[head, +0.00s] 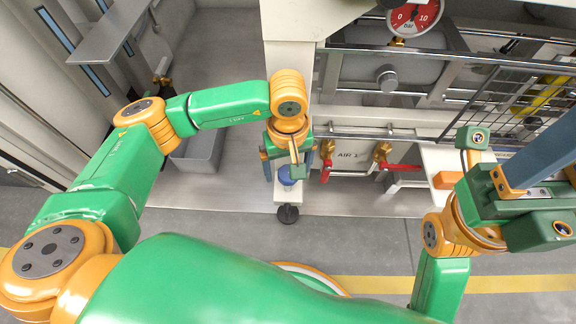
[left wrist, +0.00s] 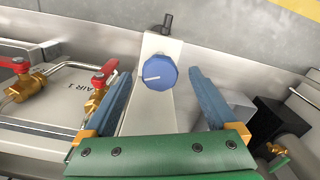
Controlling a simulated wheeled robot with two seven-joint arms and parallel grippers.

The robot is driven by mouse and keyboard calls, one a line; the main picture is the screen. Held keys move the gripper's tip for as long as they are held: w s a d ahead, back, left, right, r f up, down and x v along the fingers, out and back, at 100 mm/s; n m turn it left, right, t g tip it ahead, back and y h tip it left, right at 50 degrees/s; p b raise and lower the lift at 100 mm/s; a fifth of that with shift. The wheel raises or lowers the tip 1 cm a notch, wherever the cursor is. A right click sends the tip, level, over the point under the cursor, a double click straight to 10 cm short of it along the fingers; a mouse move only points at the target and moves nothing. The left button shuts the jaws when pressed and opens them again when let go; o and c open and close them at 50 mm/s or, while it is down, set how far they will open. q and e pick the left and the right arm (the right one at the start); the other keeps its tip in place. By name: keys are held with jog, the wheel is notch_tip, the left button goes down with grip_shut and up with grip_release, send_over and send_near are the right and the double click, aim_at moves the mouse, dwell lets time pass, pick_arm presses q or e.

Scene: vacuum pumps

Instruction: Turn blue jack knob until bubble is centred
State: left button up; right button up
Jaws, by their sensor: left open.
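The blue jack knob (head: 291,174) is faceted, with a white mark on its face. It sits on a pale beam below the frame in the head view. In the left wrist view the knob (left wrist: 160,72) lies between the two blue fingers of my left gripper (left wrist: 158,76), with a gap on each side. The left gripper (head: 287,172) is open, at the knob in the head view and partly covering it. My right gripper (head: 540,150) is at the right edge, its fingers cut off by the frame. I cannot make out a bubble level in either view.
Red-handled brass valves (head: 328,152) labelled AIR 1 stand right of the knob. A red gauge (head: 415,14) and a wire basket (head: 510,100) are farther right. A grey bin (head: 200,155) stands to the left. A black foot (head: 288,214) is at the beam's end. Floor in front is clear.

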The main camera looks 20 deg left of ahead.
pick_arm(q)
jog(key=shift+r, duration=0.45)
notch_tip(320, 180, up, 6)
jog(key=p, duration=0.4)
jog(key=shift+p, duration=0.4)
jog(key=shift+c, duration=0.3)
